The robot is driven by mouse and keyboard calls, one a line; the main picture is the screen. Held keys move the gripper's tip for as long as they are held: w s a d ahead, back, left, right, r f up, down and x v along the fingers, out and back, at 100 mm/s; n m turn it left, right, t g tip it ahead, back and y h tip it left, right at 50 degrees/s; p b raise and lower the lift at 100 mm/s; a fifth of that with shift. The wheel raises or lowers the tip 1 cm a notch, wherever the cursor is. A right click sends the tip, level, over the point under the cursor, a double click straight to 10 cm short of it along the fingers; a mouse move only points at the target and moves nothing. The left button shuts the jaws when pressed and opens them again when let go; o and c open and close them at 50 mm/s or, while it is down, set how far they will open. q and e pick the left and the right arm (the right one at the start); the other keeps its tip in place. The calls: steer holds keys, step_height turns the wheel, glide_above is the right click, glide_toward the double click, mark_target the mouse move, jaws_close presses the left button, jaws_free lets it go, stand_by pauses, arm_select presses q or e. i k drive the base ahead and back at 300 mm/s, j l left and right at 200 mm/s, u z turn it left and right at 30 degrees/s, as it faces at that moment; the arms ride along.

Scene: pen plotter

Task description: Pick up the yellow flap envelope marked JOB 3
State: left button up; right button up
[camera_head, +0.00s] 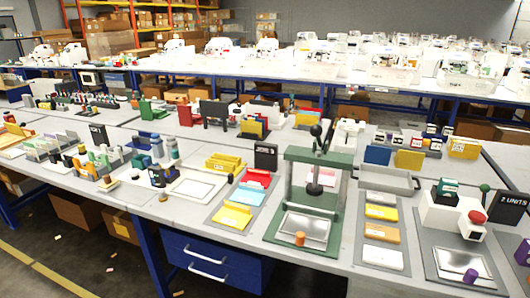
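Several yellow pieces are in view, and no JOB 3 mark is readable on any of them. A yellow flap piece (232,216) lies at the front of a grey mat, before a light blue one and a red one. A flat yellow piece (381,213) lies in a column of coloured pieces right of the green press. A yellow holder (225,163) stands left of the black sign, and an upright yellow piece (409,160) stands behind the press. I cannot tell which is the envelope. Neither of my grippers shows.
The green press (310,185) stands upright at the front middle. A white tray (195,187) lies left of it. A white machine with a red knob (455,210) stands at the right. A blue drawer unit (212,258) hangs below the table. Small bare strips remain along the front edge.

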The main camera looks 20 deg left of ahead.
mark_target(236, 216)
steer(key=u, duration=0.85)
steer(key=i+j+z, duration=0.3)
steer(key=i+j, duration=0.25)
steer(key=j, duration=0.1)
